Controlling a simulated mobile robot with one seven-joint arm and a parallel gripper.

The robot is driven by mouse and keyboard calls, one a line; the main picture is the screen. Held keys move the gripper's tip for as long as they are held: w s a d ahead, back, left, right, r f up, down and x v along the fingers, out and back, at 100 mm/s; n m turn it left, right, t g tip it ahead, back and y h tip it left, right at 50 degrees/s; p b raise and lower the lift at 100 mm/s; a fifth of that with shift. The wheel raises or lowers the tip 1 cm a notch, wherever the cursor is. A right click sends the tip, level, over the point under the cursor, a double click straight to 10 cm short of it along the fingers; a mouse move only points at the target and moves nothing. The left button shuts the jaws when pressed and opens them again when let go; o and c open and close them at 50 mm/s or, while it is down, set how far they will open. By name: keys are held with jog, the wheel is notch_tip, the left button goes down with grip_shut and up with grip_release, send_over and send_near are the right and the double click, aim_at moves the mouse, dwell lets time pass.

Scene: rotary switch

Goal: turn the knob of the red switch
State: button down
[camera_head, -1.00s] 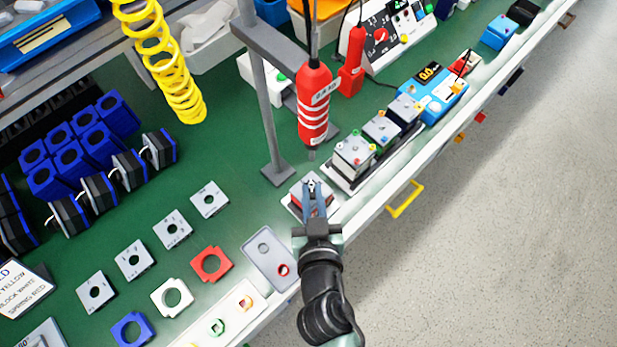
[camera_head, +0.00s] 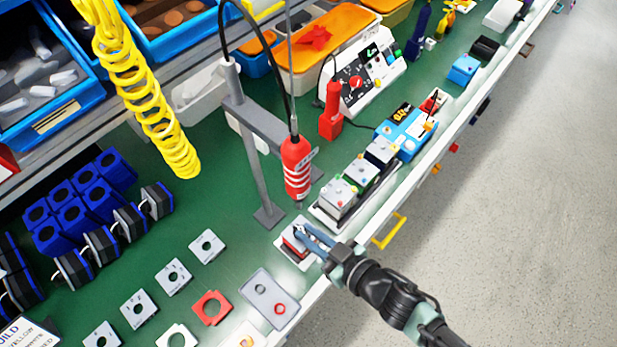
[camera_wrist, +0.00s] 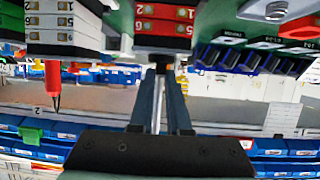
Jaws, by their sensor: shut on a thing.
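The red switch (camera_head: 291,246) sits on a pale plate near the front edge of the green bench. Its red side with numbered terminals shows at the top of the wrist view (camera_wrist: 163,28). My gripper (camera_head: 304,232) reaches in from the lower right, with its fingertips at the top of the switch. In the wrist view my gripper (camera_wrist: 162,78) is shut on the small dark knob (camera_wrist: 162,60). The fingers mostly hide the knob, and its angle cannot be read.
A red hanging screwdriver (camera_head: 297,168) is just above and behind the switch. A grey tray (camera_head: 257,290) lies in front at the left. The aisle floor is clear.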

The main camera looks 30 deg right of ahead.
jog(key=shift+d+n+y, duration=0.1)
jog(key=shift+n+y, duration=0.3)
jog(key=c, duration=0.9)
grip_release()
jog(key=shift+f, duration=0.1)
jog(key=shift+r+p+v, duration=0.15)
jog(key=shift+p+v, duration=0.45)
jog(key=shift+v, duration=2.65)
jog(key=shift+r+p+v, duration=0.1)
jog(key=shift+p+v, duration=0.45)
jog(key=shift+v, duration=2.7)
jog(key=shift+w, duration=0.1)
